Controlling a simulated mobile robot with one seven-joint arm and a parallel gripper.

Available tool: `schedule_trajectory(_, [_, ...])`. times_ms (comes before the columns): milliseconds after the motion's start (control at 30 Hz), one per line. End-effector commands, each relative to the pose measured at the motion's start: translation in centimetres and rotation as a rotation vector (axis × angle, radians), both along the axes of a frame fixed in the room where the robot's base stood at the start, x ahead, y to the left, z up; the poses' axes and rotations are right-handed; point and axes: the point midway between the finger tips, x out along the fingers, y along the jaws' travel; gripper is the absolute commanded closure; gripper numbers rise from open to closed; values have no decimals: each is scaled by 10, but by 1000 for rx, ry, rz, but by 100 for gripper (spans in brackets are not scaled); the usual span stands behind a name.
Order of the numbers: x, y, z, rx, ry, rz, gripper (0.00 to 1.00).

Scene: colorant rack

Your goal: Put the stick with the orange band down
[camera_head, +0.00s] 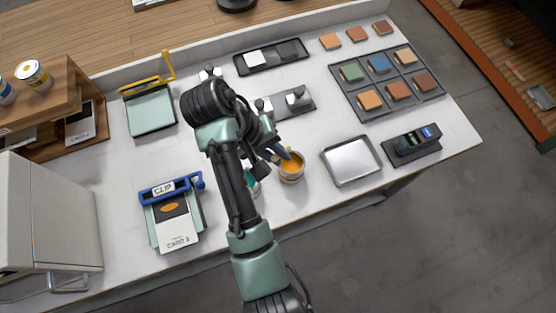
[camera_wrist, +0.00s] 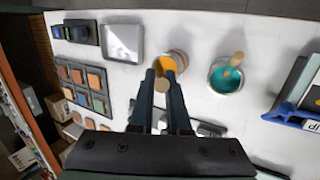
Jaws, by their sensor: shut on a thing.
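My gripper (camera_head: 279,156) is shut on a stick, just at the left rim of a pot of orange paint (camera_head: 292,168). In the wrist view the stick (camera_wrist: 162,85) shows as a round, pale wooden end between the two dark fingers (camera_wrist: 161,76). Its band and lower end are hidden, so I cannot tell whether it dips into the orange paint (camera_wrist: 173,61). A pot of teal paint (camera_wrist: 226,77) stands beside it, with another wooden stick (camera_wrist: 234,62) leaning in it. In the head view my arm mostly covers the teal pot (camera_head: 252,184).
A silver tray (camera_head: 351,160) and a dark handheld device on a pad (camera_head: 412,144) lie to the right. A grey tray of colour tiles (camera_head: 385,82) is behind. A grey block with knobs (camera_head: 290,102) stands beyond my gripper. A blue clip board with a card (camera_head: 174,213) lies left.

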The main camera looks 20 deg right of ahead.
Motion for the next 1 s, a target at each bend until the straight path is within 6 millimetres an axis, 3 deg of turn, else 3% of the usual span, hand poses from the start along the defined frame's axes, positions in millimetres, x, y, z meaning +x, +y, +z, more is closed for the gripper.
schedule_trajectory(100, [-1,0,-21,-1,5,0,100])
schedule_trajectory(200, [0,0,-28,-1,2,-1,100])
schedule_trajectory(933, [0,0,-40,0,1,0,100])
schedule_trajectory(967, [0,0,-40,0,1,0,80])
schedule_trajectory(1000, [0,0,-40,0,1,0,73])
